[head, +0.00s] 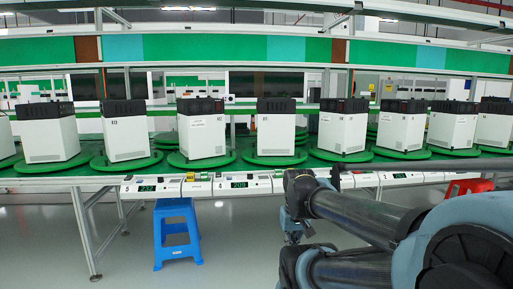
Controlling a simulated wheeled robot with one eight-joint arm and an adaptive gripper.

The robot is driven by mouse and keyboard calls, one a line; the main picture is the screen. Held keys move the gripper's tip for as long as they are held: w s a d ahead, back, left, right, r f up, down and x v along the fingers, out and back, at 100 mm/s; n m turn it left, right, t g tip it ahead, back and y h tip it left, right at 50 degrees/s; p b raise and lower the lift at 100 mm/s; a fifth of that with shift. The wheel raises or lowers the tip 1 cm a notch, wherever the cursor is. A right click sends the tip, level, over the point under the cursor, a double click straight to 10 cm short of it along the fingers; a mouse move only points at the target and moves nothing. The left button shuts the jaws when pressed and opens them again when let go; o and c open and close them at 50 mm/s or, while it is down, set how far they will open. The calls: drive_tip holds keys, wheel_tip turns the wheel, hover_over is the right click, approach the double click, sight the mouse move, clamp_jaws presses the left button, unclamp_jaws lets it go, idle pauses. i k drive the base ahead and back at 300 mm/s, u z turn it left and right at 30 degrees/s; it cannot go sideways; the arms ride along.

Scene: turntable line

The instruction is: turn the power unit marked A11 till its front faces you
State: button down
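Several white power units with black tops stand in a row, each on a green round turntable. The marks are too small to read surely, so I cannot tell which unit is A11. The units sit at differing angles. The centre unit's turntable (275,160) is near the bench's front edge.
The green bench (75,174) carries several small displays along its front edge. A blue stool (177,232) stands on the floor below, and a red stool (470,186) is at the right. Shelf rails run above the units. The floor at front left is clear.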

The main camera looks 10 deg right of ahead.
sight(249, 154)
drive_tip(key=i, duration=0.9)
drive_tip(key=u, duration=0.05)
